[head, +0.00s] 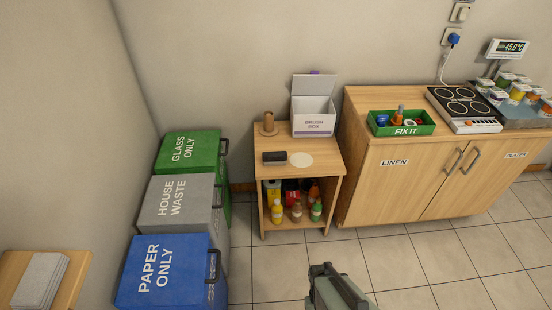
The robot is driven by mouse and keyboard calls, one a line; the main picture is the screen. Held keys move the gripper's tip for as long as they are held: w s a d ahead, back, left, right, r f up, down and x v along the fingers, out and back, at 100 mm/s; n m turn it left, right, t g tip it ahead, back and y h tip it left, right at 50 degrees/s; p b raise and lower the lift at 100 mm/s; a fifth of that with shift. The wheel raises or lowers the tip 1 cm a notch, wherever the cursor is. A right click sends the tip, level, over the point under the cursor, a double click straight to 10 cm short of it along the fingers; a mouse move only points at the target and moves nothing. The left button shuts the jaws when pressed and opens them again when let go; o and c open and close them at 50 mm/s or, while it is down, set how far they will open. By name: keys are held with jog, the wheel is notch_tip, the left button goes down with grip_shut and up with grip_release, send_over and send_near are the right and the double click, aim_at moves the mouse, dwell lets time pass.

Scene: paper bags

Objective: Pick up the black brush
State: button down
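A black block-shaped object (274,157), which looks like the black brush, lies on top of the small wooden cabinet (315,178). It is left of a pale round disc (301,160). Behind it stands a white box (314,122) labelled BRUSH BOX with its lid raised; a bit of purple shows at the lid's top edge. My gripper (325,270) is at the bottom of the head view, in front of the cabinet and well apart from the brush. Its fingertips are too unclear to show whether it is open or shut.
A brown upright holder (268,123) stands behind the brush. Bottles (296,211) fill the shelf below. Green, grey and blue bins (170,265) stand left. A wider cabinet (385,185) at right carries a green FIX IT tray (402,130) and a hob (462,105). The tiled floor in front is clear.

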dwell(0.3)
jog(key=shift+c, duration=2.1)
grip_release()
